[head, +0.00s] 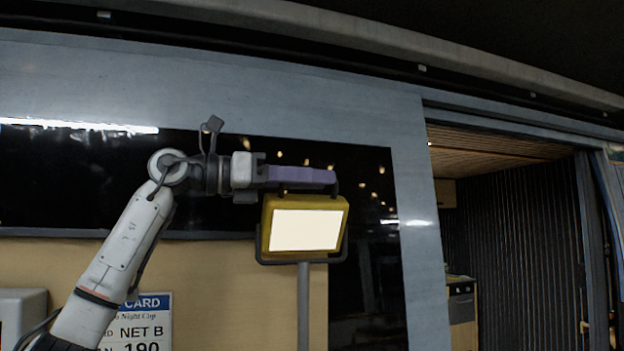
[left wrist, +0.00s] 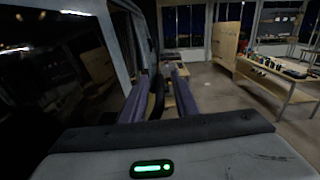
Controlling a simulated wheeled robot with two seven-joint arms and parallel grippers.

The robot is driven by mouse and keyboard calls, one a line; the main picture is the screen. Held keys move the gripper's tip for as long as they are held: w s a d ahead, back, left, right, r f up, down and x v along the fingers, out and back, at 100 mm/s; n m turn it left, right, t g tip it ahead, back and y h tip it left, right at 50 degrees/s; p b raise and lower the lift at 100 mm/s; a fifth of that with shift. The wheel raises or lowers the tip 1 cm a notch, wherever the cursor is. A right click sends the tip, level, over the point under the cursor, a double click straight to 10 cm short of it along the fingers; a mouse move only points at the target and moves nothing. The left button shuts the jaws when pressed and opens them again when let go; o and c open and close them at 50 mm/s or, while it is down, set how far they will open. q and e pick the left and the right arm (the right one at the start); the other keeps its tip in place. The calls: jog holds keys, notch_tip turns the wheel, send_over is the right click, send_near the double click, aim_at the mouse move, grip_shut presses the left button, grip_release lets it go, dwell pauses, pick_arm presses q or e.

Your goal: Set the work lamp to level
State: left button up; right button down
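The work lamp (head: 267,226) has a yellow housing, a bright lit panel and a dark tube frame. It sits on a grey pole in the middle of the head view. Its panel faces roughly toward me; I cannot tell its exact tilt. My left gripper (head: 318,177) reaches in from the left, its purple fingers level at the lamp's top edge. In the left wrist view the two fingers (left wrist: 162,74) stand a little apart, with a dark bar between them. I cannot tell whether they press on it. My right gripper is not in view.
A van side with a dark window (head: 70,190) stands behind the lamp. An open doorway is at the right. A printed sign (head: 140,325) is at lower left. The left wrist view shows a workbench (left wrist: 280,80) with small items and open floor (left wrist: 215,95).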

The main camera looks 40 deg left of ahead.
pick_arm(q)
grip_shut()
